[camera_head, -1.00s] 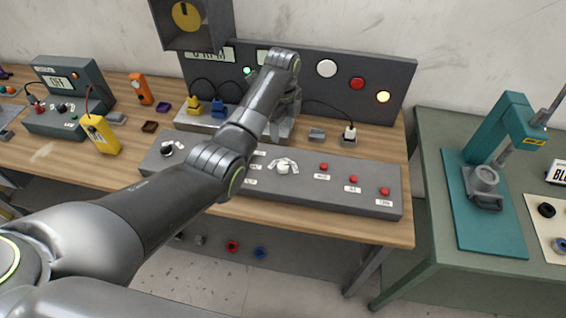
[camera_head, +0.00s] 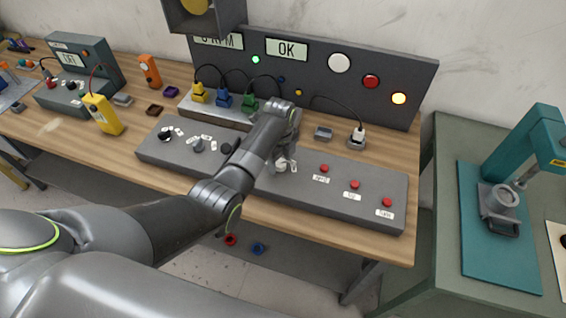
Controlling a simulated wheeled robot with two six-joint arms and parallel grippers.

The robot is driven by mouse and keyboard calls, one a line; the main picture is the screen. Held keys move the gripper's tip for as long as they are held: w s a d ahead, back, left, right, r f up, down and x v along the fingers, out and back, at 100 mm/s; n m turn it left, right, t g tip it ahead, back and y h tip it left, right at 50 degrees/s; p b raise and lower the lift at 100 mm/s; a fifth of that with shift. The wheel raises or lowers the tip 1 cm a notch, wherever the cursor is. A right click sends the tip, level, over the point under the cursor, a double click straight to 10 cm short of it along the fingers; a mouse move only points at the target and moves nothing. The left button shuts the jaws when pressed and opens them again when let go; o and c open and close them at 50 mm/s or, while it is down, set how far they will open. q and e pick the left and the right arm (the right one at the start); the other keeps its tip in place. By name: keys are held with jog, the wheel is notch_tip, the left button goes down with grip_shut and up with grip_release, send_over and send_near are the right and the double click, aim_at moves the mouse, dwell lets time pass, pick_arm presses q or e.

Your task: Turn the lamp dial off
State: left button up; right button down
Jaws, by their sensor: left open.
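A long grey control panel (camera_head: 340,200) lies along the front of the wooden bench. It carries several dials with small white labels, too small to read. A white dial (camera_head: 281,166) is in the middle, left of the red buttons; I cannot tell from its labels whether it is the lamp dial. My left gripper (camera_head: 288,152) is open and points down just over the white dial. The wrist partly hides the fingers and the dial, so contact cannot be told. My right gripper is not in view.
Red buttons (camera_head: 355,184) are on the panel's right. Behind stands an upright board (camera_head: 315,75) with an "OK" display, a lit green light (camera_head: 256,60) and a lit yellow light (camera_head: 399,98). Cables and coloured plugs (camera_head: 222,98) are behind the arm. A green press table (camera_head: 450,280) is at the right.

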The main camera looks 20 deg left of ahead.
pick_arm(q)
jog(key=shift+f, duration=0.15)
jog(key=c, duration=1)
jog(key=shift+o, duration=0.2)
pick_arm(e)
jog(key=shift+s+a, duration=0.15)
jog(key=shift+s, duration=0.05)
